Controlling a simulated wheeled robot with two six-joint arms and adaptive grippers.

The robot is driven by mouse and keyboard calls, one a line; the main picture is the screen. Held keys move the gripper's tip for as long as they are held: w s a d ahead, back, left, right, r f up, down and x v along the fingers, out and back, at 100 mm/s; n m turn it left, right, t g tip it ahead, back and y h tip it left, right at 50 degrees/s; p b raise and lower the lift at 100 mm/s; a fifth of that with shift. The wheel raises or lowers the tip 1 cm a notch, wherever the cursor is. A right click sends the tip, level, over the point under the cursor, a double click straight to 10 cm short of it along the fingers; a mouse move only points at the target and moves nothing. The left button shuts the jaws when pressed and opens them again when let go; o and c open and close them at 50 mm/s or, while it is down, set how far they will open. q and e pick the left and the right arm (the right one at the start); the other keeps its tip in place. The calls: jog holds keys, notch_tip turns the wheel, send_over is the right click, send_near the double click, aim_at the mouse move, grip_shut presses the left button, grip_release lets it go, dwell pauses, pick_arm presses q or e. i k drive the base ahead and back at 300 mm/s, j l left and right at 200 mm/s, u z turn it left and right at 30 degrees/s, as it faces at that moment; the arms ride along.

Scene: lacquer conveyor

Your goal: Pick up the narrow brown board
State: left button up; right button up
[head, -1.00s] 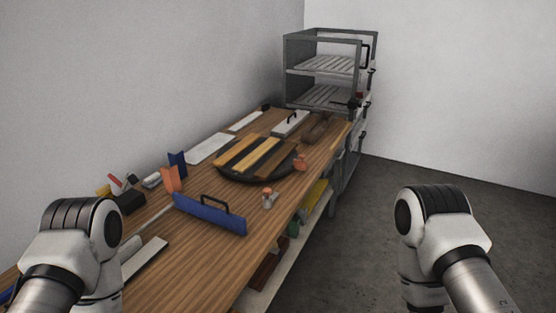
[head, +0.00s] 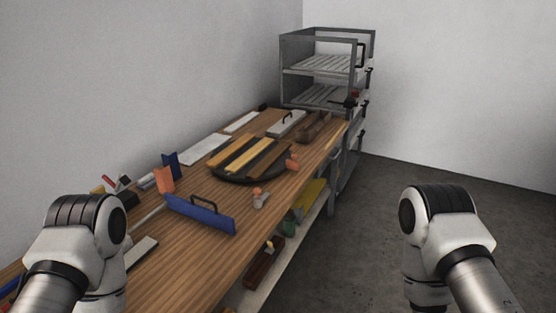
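A narrow brown board (head: 267,161) lies on a round dark tray (head: 219,176) on the wooden bench. It is the rightmost of three boards there and is darker than the two yellowish boards (head: 247,154) beside it. My arms show at the lower left and lower right, but neither gripper is in view. Both arms are well apart from the board.
The wooden bench (head: 187,258) also carries a blue piece with a black handle (head: 199,213), orange clamps and a pale sheet (head: 206,149). A grey rack (head: 320,70) stands at the far end. The dark floor (head: 390,220) right of the bench is clear.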

aim_at(256, 173)
jog(key=i+l+u, duration=0.1)
jog(key=i+l, duration=0.2)
jog(key=i+l+u, duration=0.1)
jog(key=i+l, duration=0.2)
jog(key=i+l+u, duration=0.1)
jog(key=i+l, duration=0.2)
jog(key=l, duration=0.15)
jog(key=i+l+u, duration=0.15)
jog(key=l, duration=0.25)
jog(key=i+l+u, duration=0.1)
jog(key=i+l, duration=0.25)
